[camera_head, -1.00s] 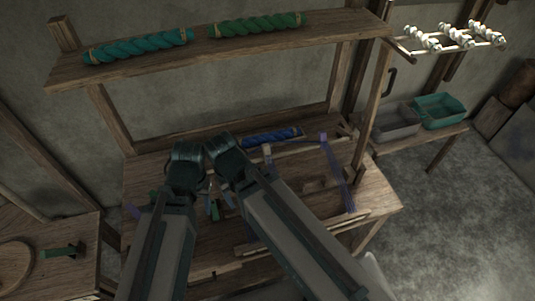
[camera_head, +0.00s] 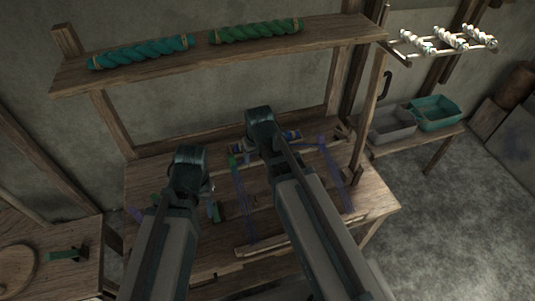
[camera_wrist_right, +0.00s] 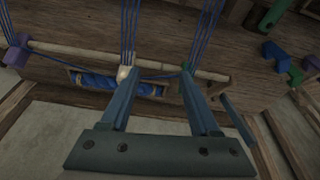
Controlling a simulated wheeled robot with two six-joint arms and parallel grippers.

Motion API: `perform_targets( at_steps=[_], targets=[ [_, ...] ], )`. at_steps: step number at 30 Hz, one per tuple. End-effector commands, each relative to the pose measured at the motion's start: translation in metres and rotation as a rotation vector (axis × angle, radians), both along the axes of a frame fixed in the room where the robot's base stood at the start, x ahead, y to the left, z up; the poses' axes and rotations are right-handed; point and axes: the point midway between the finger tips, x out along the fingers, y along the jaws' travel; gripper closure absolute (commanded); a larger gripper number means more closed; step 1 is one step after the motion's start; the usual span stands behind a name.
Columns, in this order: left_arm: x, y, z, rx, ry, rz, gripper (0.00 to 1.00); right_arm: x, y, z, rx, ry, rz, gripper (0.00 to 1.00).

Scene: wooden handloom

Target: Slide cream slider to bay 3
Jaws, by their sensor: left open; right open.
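In the right wrist view a small cream knob (camera_wrist_right: 124,73) sits on a pale wooden rail (camera_wrist_right: 150,66) of the loom, right by the left fingertip; I take it to be the cream slider. My right gripper (camera_wrist_right: 158,82) is open with nothing between its fingers, its tips over the rail. I cannot tell whether a finger touches the knob. In the head view my left gripper (camera_head: 204,187) is open over the loom's left part. No bay numbers are readable.
Blue cords (camera_wrist_right: 130,28) run in bunches past the rail. A blue yarn roll (camera_wrist_right: 105,85) lies in a slot beside it. Teal (camera_head: 140,52) and green (camera_head: 256,31) rolls lie on the upper shelf. Grey (camera_head: 392,122) and teal (camera_head: 437,112) bins stand at the right.

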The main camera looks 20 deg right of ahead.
Motion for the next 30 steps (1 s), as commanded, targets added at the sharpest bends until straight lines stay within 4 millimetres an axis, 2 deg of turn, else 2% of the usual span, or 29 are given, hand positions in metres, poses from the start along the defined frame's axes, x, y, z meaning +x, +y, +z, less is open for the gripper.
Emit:
perform_targets(
  at_steps=[1, 3, 8, 14, 20, 30],
  targets=[
    [0.000, 0.000, 0.003, 0.000, 0.000, 0.000, 0.50, 0.020, -0.018, 0.006, 0.011, -0.038, -0.033, 0.38],
    [0.000, 0.000, 0.005, 0.000, 0.000, 0.000, 0.50, 0.037, -0.036, 0.010, 0.022, -0.083, -0.062, 0.38],
    [0.000, 0.000, 0.006, 0.000, 0.000, 0.000, 0.50, 0.054, -0.057, 0.015, 0.030, -0.135, -0.091, 0.38],
    [0.000, 0.000, 0.004, 0.000, 0.000, 0.000, 0.50, 0.055, -0.058, 0.014, 0.031, -0.139, -0.093, 0.38],
    [0.000, 0.000, -0.007, 0.000, 0.000, 0.000, 0.50, 0.058, -0.057, 0.003, 0.031, -0.138, -0.092, 0.38],
    [0.000, 0.000, -0.048, 0.000, 0.000, 0.002, 0.50, 0.074, -0.056, -0.038, 0.031, -0.137, -0.092, 0.38]
  ],
)
